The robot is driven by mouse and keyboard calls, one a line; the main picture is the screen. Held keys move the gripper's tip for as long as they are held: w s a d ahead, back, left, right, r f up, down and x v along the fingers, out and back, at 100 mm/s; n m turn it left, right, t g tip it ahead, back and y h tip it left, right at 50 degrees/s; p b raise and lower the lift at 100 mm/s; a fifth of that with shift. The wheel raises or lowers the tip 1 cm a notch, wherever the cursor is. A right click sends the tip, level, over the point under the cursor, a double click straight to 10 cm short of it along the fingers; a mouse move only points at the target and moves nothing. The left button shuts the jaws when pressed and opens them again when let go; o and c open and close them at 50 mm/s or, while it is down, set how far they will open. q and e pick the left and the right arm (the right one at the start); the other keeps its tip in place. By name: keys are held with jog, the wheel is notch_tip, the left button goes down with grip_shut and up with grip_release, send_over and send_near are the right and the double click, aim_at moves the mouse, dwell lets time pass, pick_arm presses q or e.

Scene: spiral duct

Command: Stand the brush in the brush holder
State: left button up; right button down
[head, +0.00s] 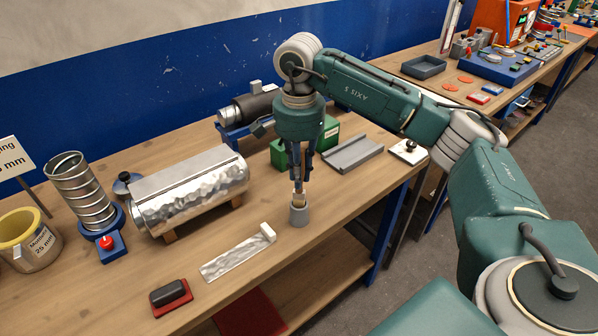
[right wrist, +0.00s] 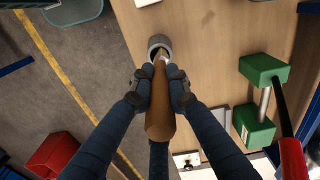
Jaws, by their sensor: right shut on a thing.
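The brush holder, a small grey cup (head: 299,215), stands upright near the front edge of the wooden bench. It also shows in the right wrist view (right wrist: 154,42). My right gripper (head: 298,184) points down right above the cup and is shut on the brush (head: 298,199). In the right wrist view, the brown brush handle (right wrist: 161,118) lies between my fingertips (right wrist: 160,90), and its far end is at the cup's mouth. I cannot tell how far the tip reaches into the cup. My left gripper is out of view.
A silver insulated duct (head: 190,188) lies to the left, with a spiral duct (head: 82,190) beyond it. A metal strip with a white end block (head: 235,257) lies left of the cup. A green block (head: 325,140) and grey channel (head: 354,153) are behind. The bench edge is close.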

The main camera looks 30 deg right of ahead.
jog(key=shift+f+b, duration=1.6)
jog(key=shift+f, duration=0.65)
jog(key=c, duration=1.6)
grip_release()
jog(key=shift+r, duration=0.25)
notch_tip(320, 180, up, 12)
jog(key=shift+f, duration=0.2)
